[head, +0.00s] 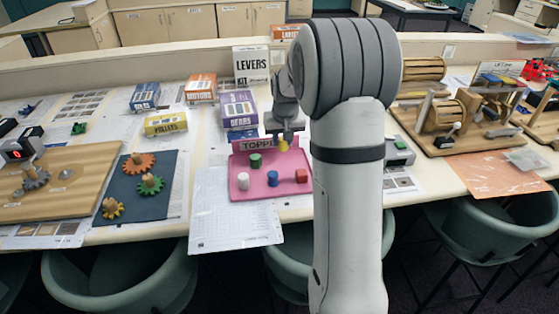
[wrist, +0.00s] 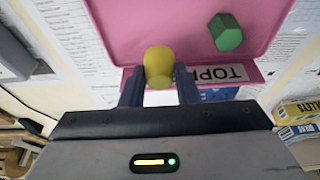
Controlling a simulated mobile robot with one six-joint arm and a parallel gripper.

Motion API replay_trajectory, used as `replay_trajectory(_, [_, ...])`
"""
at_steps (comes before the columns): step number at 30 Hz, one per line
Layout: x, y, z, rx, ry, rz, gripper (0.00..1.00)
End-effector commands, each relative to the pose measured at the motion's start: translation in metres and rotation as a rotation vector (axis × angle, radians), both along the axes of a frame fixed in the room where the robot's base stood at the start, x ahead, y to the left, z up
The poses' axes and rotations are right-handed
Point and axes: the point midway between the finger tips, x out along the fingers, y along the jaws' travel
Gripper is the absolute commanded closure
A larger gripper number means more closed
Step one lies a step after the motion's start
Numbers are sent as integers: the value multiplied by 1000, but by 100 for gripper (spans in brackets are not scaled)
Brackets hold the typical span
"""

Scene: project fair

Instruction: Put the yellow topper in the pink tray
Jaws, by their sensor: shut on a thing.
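The pink tray (head: 240,186) lies on the table at the middle, with a raised back panel lettered "TOPPE...", the rest of it covered. My gripper (head: 284,139) is over the back edge of the tray. It is shut on the yellow topper (head: 283,145), which shows between both fingers in the wrist view (wrist: 158,66). The topper is over the back part of the tray; I cannot tell whether it touches the floor.
Boxes labelled levers (head: 251,65) and gears (head: 239,110) stand behind the tray. A dark board with gears (head: 142,186) lies to the left. A white printed sheet (head: 232,212) lies at the tray's front left. A wooden drum rig (head: 445,125) stands to the right.

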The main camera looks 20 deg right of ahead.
Motion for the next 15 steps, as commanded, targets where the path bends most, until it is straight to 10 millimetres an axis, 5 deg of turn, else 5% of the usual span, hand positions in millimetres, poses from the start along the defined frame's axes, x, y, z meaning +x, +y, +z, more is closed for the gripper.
replay_trajectory(15, [0,2,-57,0,1,3,93])
